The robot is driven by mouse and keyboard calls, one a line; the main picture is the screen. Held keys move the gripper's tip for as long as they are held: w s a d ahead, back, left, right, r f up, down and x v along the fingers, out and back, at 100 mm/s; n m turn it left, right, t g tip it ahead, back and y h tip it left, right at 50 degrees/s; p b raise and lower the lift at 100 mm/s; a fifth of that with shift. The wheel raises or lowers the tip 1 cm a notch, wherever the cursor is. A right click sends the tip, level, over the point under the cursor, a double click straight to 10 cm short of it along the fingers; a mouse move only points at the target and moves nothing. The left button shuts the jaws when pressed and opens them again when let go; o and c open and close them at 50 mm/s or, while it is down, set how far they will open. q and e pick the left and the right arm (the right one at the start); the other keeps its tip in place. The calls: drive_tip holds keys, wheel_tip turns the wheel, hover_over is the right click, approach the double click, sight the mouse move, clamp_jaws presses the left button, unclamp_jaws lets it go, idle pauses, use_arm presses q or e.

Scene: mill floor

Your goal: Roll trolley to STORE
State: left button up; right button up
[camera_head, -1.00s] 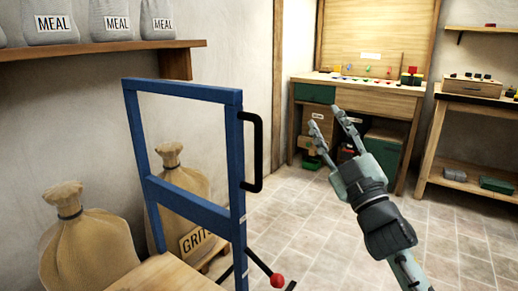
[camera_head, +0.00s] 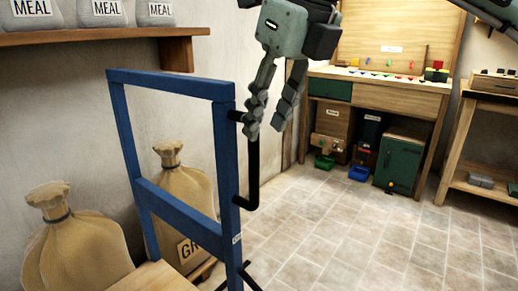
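The trolley is a blue upright frame (camera_head: 175,208) with a wooden deck (camera_head: 165,277), cut off by the bottom edge. A black vertical handle (camera_head: 253,180) is on the right post of the frame. My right gripper (camera_head: 266,130) points down from the top of the view, its two fingers apart with nothing between them that I can make out. Its left finger covers the upper part of the handle; I cannot tell whether they touch. My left gripper is not in view. No STORE marking can be seen.
Two tied sacks (camera_head: 75,245) stand by the left wall behind the trolley frame. A shelf (camera_head: 95,38) holds MEAL bags above. A workbench (camera_head: 390,92) with bins and a green cabinet (camera_head: 398,162) stands at the back. The tiled floor (camera_head: 340,235) is clear.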

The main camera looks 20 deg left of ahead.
sight(257, 144)
drive_tip(key=x, duration=0.7)
drive_tip(key=shift+s+a, duration=0.15)
drive_tip(key=shift+s, duration=0.1)
clamp_jaws()
